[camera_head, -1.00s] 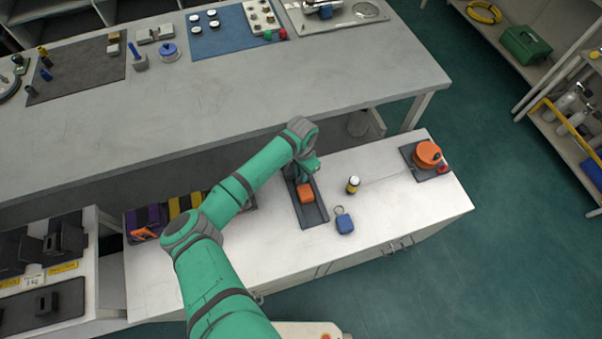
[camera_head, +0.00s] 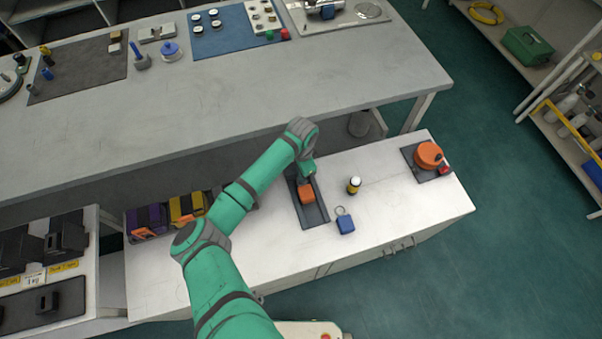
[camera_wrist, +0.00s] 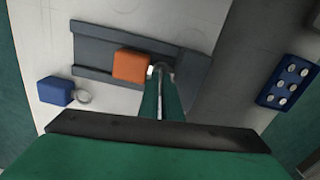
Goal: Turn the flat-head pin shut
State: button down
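An orange block (camera_head: 307,193) sits in a dark grey channel-like holder (camera_head: 312,214) on the white bench. It also shows in the wrist view (camera_wrist: 131,65), left of my fingertips. A small silvery piece, apparently the flat-head pin (camera_wrist: 158,68), shows right beside the block at my fingertips. My gripper (camera_wrist: 163,84) reaches down over the holder. Its green fingers are close together with only a narrow gap, and they appear shut on the pin's head. The fingers hide much of the pin, so its turn angle cannot be read. In the head view my arm hides the pin.
An orange reel (camera_head: 428,154) stands at the bench's right end. Purple and yellow cases (camera_head: 148,219) stand left. A long grey table (camera_head: 230,100) lies behind.

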jog(key=shift+w+d+r+m, duration=0.1)
jog(key=shift+m, duration=0.6)
jog(key=c, duration=2.3)
grip_release()
jog(key=shift+d, duration=0.15)
jog(key=shift+o, duration=0.2)
jog(key=shift+r, duration=0.25)
notch_tip(320, 180, up, 10)
jog(key=shift+r, duration=0.2)
